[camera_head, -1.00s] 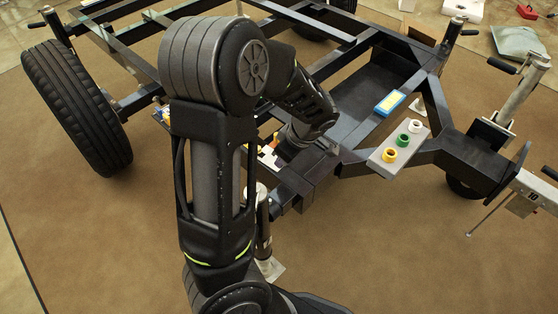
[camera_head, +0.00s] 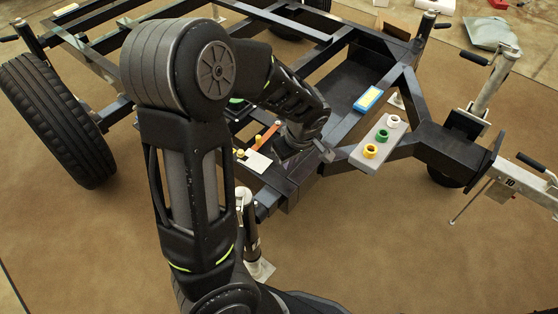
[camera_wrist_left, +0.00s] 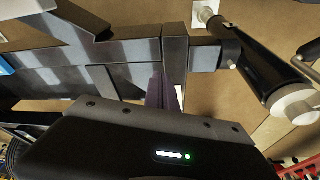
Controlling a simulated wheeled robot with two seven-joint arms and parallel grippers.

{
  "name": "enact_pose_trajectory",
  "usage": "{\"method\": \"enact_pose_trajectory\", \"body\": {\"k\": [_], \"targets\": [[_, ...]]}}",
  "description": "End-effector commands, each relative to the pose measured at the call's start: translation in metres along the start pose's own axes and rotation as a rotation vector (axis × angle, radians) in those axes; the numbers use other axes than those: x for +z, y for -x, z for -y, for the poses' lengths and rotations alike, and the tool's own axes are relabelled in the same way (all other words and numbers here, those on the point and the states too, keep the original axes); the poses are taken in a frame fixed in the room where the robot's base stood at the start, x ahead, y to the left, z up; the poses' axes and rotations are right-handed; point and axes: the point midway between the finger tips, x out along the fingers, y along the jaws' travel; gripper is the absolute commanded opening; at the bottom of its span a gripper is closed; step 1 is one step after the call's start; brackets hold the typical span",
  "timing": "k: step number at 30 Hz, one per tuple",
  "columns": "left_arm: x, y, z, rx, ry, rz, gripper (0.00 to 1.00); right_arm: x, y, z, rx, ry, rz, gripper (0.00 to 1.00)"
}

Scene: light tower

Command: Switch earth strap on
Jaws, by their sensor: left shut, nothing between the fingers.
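A pale plate (camera_head: 252,161) with yellow knobs sits on the trailer frame, left of my left gripper in the head view. An orange-red lever or strip (camera_head: 268,137) rises beside it. I cannot tell for sure which part is the earth strap switch. My left gripper (camera_head: 325,153) is over the dark frame between this plate and the grey socket bracket. It is shut and empty. In the left wrist view its narrow dark fingers (camera_wrist_left: 166,90) show against the frame beam, and contact cannot be told. My right gripper is not in view.
A grey bracket (camera_head: 355,157) carries yellow, green and white sockets, with a blue box (camera_head: 368,99) behind it. A jack post (camera_head: 248,225) stands in front of the frame. A tyre (camera_head: 58,120) is at left. Open brown floor (camera_head: 390,250) lies in front.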

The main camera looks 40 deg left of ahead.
Motion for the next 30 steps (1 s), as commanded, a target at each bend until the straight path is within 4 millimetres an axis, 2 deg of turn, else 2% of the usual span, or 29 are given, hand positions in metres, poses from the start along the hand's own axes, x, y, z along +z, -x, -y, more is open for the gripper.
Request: {"method": "enact_pose_trajectory", "body": {"k": [1, 4, 6, 8, 9, 11, 12, 15, 18, 21, 24, 30], "targets": [[0.018, -0.006, -0.011, 0.046, -0.117, 0.035, 0.0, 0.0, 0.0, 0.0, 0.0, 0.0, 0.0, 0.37], [0.066, -0.019, -0.039, 0.179, -0.396, 0.1, 0.0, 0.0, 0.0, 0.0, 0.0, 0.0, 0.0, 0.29], [0.106, -0.032, -0.053, 0.279, -0.594, 0.134, 0.0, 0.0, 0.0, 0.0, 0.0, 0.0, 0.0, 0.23], [0.144, -0.046, -0.06, 0.361, -0.749, 0.154, 0.0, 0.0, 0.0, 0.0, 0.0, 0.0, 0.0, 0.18], [0.17, -0.057, -0.06, 0.411, -0.842, 0.164, 0.0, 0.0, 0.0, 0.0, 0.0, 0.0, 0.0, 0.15], [0.21, -0.076, -0.051, 0.469, -0.956, 0.183, 0.0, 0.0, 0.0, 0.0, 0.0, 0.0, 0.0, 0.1], [0.236, -0.09, -0.038, 0.494, -1.016, 0.2, 0.0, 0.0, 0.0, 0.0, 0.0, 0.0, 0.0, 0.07], [0.287, -0.117, -0.001, 0.507, -1.075, 0.263, 0.0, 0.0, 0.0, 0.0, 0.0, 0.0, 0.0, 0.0], [0.319, -0.13, 0.031, 0.491, -1.07, 0.334, 0.0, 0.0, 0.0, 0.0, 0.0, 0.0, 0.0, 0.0], [0.334, -0.135, 0.05, 0.472, -1.049, 0.386, 0.0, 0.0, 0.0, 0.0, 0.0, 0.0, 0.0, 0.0], [0.338, -0.137, 0.056, 0.465, -1.04, 0.404, 0.0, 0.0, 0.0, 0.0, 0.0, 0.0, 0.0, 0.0], [0.338, -0.137, 0.055, 0.465, -1.041, 0.403, 0.0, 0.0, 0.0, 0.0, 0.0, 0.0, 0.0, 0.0]]}}
